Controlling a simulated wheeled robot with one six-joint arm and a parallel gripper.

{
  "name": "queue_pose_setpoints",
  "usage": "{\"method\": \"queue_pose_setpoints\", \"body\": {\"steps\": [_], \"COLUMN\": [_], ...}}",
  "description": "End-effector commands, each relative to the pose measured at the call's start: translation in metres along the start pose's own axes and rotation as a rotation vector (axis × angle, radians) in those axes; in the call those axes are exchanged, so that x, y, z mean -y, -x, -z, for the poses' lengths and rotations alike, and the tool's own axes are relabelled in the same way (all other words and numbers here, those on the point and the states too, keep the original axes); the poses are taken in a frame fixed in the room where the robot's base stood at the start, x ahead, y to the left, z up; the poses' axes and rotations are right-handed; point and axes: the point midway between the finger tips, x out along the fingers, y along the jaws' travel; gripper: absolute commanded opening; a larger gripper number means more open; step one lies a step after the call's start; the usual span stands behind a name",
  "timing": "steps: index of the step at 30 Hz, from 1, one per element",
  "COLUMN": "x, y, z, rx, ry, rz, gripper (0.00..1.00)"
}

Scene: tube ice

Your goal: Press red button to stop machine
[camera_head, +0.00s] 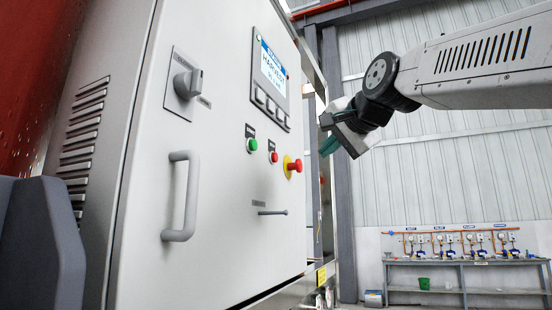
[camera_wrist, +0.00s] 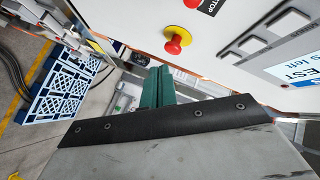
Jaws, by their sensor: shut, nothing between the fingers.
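A grey control panel (camera_head: 225,215) carries a small red button (camera_head: 274,157) with a dark label above it. In the wrist view the red button (camera_wrist: 193,3) is cut by the top edge, beside a label reading STOP (camera_wrist: 212,6). A larger red mushroom button on a yellow base (camera_head: 294,166) sits to its lower right; it also shows in the wrist view (camera_wrist: 176,42). A green button (camera_head: 252,146) is to the left. My gripper (camera_head: 325,147), with green fingers, is shut and empty, apart from the panel on its right side. The fingers also show in the wrist view (camera_wrist: 160,76).
The panel has a display (camera_head: 272,67) reading HARVEST, a rotary switch (camera_head: 187,83), a grey handle (camera_head: 182,195) and a small lever (camera_head: 272,212). A workbench (camera_head: 465,263) with fittings stands far back right.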

Motion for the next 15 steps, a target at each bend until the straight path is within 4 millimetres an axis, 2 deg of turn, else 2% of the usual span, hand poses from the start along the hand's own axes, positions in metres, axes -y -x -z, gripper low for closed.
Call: {"method": "queue_pose_setpoints", "body": {"steps": [8, 15], "x": [0.000, 0.009], "y": [-0.001, -0.016], "z": [-0.001, -0.013], "rx": [0.001, 0.004], "ry": [0.001, 0.003], "rz": [-0.002, -0.003], "gripper": [0.00, 0.00]}}
